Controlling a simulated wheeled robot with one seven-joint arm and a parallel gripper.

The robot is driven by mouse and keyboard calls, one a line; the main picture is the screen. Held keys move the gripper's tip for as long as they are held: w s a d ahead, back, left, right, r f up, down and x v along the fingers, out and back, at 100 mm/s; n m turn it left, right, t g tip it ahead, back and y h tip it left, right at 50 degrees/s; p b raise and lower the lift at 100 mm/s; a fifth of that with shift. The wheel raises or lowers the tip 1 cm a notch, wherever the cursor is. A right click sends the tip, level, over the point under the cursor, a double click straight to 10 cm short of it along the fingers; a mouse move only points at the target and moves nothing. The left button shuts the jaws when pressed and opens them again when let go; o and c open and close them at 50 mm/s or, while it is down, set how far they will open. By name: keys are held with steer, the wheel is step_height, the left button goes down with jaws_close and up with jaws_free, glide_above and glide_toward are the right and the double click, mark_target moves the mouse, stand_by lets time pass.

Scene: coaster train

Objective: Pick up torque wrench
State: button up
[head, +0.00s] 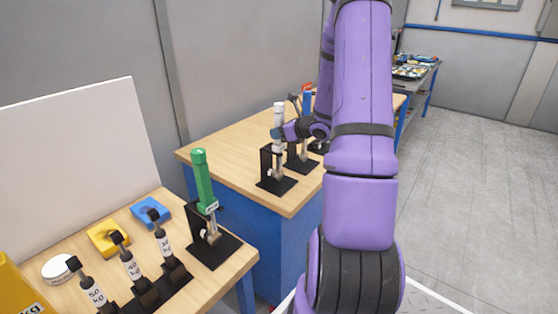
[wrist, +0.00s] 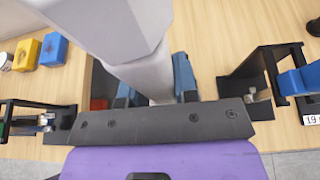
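A torque wrench with a white upper part (head: 279,111) stands upright in a black stand (head: 275,184) on the wooden bench in the head view. My gripper (head: 280,132) is at the wrench's upper part, reaching it from the right. In the wrist view the wrench's pale shaft (wrist: 140,75) fills the top middle and runs down between the two blue fingers of my gripper (wrist: 155,92). The fingers are apart, one on each side of the shaft. A small gap seems to show at the left finger. The lower shaft is partly hidden by the gripper.
A green torque wrench (head: 203,180) stands in a black holder on the nearer table. A blue tool (head: 307,99) stands behind my gripper. Black-topped weighted tools (head: 129,264), a yellow block (head: 108,238) and a blue block (head: 151,212) are at the left. The bench's left side is clear.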

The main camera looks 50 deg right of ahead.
jaws_close()
stand_by(1.1)
